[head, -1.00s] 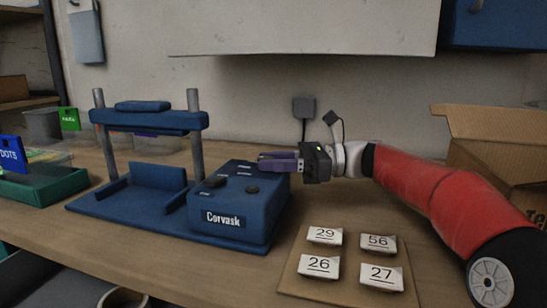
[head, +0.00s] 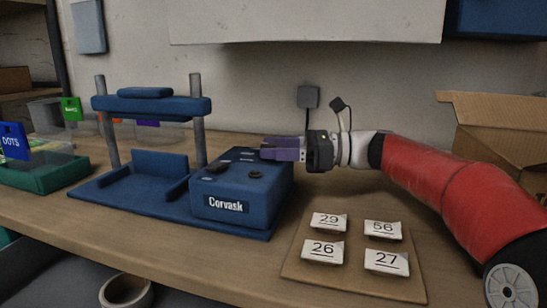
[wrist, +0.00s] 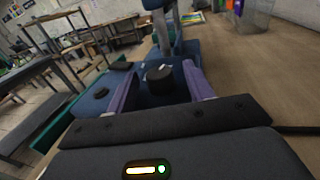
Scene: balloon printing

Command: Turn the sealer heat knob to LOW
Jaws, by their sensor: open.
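The blue sealer (head: 236,224), labelled Corvask, stands left of centre on the bench in the head view. Two dark round knobs, a left one (head: 217,169) and a right one (head: 255,174), show on its control box. My gripper (head: 268,149) is over the back right of the box top, its purple fingers pointing left. In the wrist view a dark knob (wrist: 160,77) shows between the open fingers; contact cannot be told. Two more dark knobs (wrist: 120,65) (wrist: 101,92) lie left of the fingers. The knob markings are too small to read.
The sealer's raised press bar (head: 150,105) and posts stand left of the box. A board (head: 300,269) with several numbered packets lies in front of my arm. A cardboard box (head: 495,130) stands at the right, and a green tray (head: 45,178) at the far left.

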